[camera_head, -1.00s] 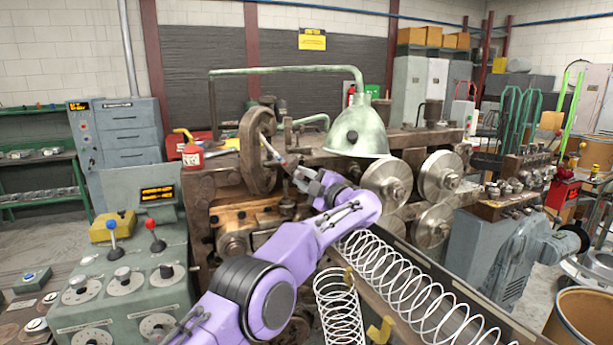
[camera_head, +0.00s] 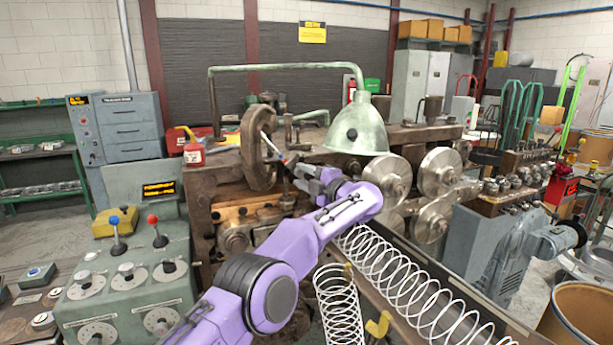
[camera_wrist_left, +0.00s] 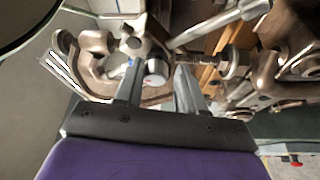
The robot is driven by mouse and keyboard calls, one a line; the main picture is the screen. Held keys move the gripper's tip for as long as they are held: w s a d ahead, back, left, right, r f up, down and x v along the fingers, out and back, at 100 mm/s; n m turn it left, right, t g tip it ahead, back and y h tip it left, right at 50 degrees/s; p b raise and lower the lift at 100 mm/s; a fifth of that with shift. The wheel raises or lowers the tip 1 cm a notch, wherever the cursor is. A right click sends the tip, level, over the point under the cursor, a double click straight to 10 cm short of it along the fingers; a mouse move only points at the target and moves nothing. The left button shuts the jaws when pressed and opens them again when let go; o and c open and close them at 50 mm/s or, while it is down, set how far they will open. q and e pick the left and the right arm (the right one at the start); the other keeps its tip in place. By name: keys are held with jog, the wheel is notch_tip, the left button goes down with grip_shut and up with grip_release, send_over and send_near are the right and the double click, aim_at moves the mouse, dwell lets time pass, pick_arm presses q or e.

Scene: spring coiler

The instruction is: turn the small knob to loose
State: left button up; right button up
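My left gripper (camera_head: 292,166) reaches in front of the brown coiling machine (camera_head: 262,187), beside its upright round wheel. In the left wrist view its two fingers (camera_wrist_left: 158,76) are apart. A small round knob with a pale face (camera_wrist_left: 156,71) shows between or just behind the fingertips. I cannot tell whether the fingers touch it, and its marking is too blurred to read. In the head view this knob cannot be made out beside the gripper. My right gripper is not in view.
A green control panel (camera_head: 140,252) with several knobs and two ball-topped levers stands at the left. A green lamp shade (camera_head: 357,128) hangs right of my gripper. Metal rollers (camera_head: 388,177) sit on the machine's right. White coil springs (camera_head: 338,305) lie by my forearm.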

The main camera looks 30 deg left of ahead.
pick_arm(q)
jog(key=shift+o, duration=0.6)
jog(key=shift+s+r, duration=0.2)
jog(key=b+v, duration=0.4)
jog(key=v, duration=0.6)
jog(key=shift+d+b, duration=0.2)
jog(key=shift+b, duration=0.2)
jog(key=shift+s, duration=0.15)
